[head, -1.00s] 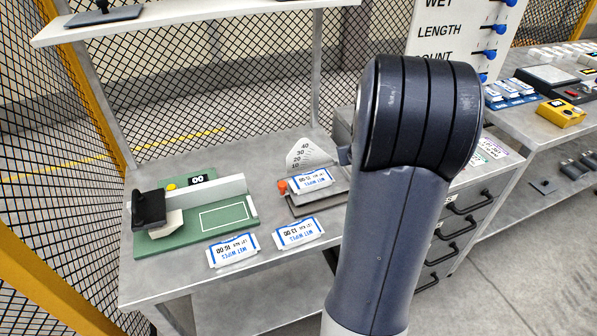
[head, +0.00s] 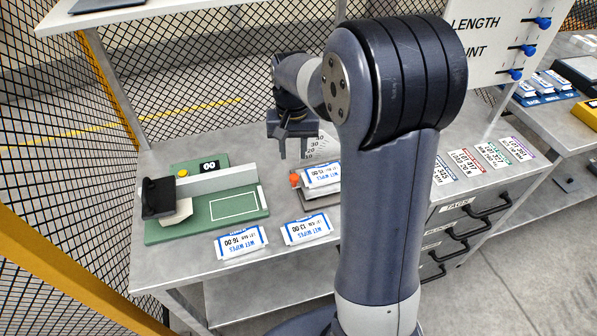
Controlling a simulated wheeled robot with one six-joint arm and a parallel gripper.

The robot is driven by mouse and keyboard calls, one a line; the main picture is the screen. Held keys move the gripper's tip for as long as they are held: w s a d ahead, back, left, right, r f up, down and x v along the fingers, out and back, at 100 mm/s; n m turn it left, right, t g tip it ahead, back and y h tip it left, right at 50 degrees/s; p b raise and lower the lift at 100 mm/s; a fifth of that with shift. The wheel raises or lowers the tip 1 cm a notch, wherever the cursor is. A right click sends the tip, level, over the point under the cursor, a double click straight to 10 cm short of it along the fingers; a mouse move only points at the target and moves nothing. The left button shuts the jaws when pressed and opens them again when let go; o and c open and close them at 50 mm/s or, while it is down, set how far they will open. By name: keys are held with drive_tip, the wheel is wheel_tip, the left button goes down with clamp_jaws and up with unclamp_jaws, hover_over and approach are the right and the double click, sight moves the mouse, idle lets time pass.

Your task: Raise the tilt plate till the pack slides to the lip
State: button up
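The tilt plate (head: 318,199) is a grey plate on the bench, partly hidden behind my arm. A white and blue wet wipes pack (head: 321,176) lies on it. An orange knob (head: 295,181) sits at the plate's left side. The white angle scale (head: 321,144) stands behind it, partly covered by my gripper. My gripper (head: 294,157) points down above and behind the knob, apart from it. Its two fingers are spread with nothing between them.
Two more wipes packs lie at the bench front, one at the left (head: 241,242) and one nearer the plate (head: 306,229). A green board (head: 215,228) with a black-handled device stands at the left. A drawer unit (head: 455,222) is at the right. A mesh fence runs behind.

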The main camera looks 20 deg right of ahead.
sight(294, 175)
wheel_tip(294, 175, down, 10)
drive_tip(key=shift+f, duration=0.1)
drive_tip(key=shift+c, duration=0.4)
clamp_jaws()
